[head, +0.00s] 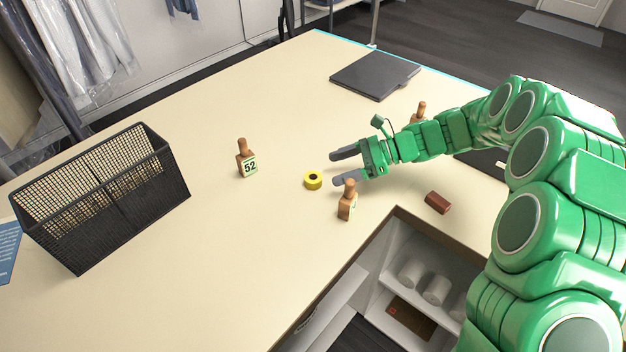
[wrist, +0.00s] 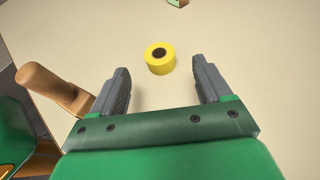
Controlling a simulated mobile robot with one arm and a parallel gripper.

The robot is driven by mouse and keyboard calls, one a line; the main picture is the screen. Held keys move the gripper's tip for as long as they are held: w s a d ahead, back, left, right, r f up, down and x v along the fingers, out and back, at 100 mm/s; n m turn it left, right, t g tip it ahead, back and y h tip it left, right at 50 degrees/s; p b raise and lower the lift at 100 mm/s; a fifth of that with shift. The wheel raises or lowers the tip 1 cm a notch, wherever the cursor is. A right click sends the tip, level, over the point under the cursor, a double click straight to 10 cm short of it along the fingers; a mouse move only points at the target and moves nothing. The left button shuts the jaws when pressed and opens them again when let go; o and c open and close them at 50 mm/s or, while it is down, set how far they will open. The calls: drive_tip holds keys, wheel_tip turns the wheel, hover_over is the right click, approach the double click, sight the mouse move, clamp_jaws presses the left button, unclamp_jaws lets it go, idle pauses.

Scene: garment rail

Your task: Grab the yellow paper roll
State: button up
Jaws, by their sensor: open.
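The yellow paper roll (head: 313,180) is a small short roll with a dark hole in its middle, lying flat on the cream counter (head: 240,240). In the wrist view the roll (wrist: 160,58) sits just beyond the fingertips, between their lines. My gripper (head: 340,168) is open and empty, low over the counter, with its fingers pointing at the roll from the right. In the wrist view the two grey fingers (wrist: 165,80) are wide apart, and the roll is not between them.
A wooden numbered tag stand (head: 347,200) is close beside my near finger; another marked 52 (head: 247,160) stands left of the roll. A black wire basket (head: 105,195) is at left. A brown cylinder (head: 438,203) lies near the counter's inner edge. A dark flat slab (head: 375,75) lies behind.

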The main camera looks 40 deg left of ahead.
sight(315, 177)
drive_tip(key=shift+f+x, duration=0.15)
drive_tip(key=shift+x, duration=1.5)
drive_tip(key=shift+f+x, duration=0.15)
drive_tip(key=shift+x, duration=1.55)
drive_tip(key=shift+d, duration=0.15)
drive_tip(key=shift+c, duration=0.2)
drive_tip(key=c, duration=1.1)
drive_tip(key=shift+r, duration=0.15)
